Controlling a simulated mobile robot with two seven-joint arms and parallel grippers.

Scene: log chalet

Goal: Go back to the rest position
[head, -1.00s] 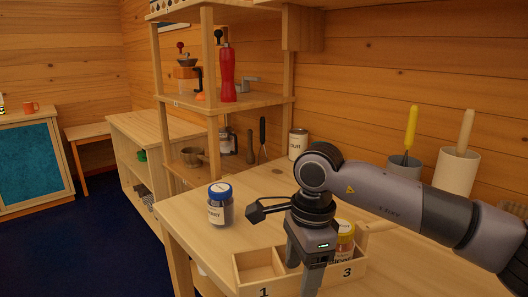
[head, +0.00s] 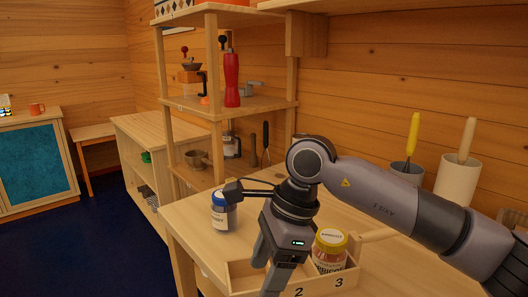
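My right gripper (head: 267,272) hangs fingers down over the left part of a wooden compartment box on the workbench. Its two fingers look apart, with nothing seen between them; the lower tips are partly cut off by the frame's bottom edge. The box (head: 318,288) shows the numbers 2 and 3 on its front. A jar with a yellow lid and an apricot label (head: 329,253) stands upright in the compartment marked 3. A blue-lidded jar (head: 223,212) stands on the bench, left of my gripper and apart from it. My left gripper is not in view.
The bench top (head: 190,228) is bare at its left. A wooden shelf rack (head: 250,103) stands behind, holding a red mill (head: 231,80) and a grinder.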

